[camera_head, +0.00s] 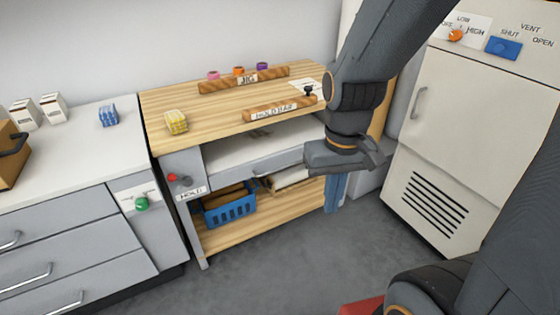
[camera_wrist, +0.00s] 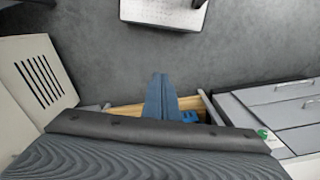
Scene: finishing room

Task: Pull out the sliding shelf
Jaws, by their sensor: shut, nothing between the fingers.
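The sliding shelf (camera_head: 250,147) is a pale board with a grey front edge, under the wooden top of the workbench (camera_head: 205,97). Its right end is hidden behind my gripper, and I cannot tell how far out it stands. My gripper (camera_head: 342,158) is shut and empty at the bench's right front, close to the shelf's right end. I cannot tell whether it touches the shelf. In the wrist view, its dark body fills the bottom and hides the shelf.
A blue basket (camera_head: 230,205) stands on the lower board. A HOLD panel (camera_head: 184,179) is at the bench's left; a hold bar (camera_head: 280,108) lies on top. A cream cabinet (camera_head: 465,140) stands right. Grey floor is clear in front.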

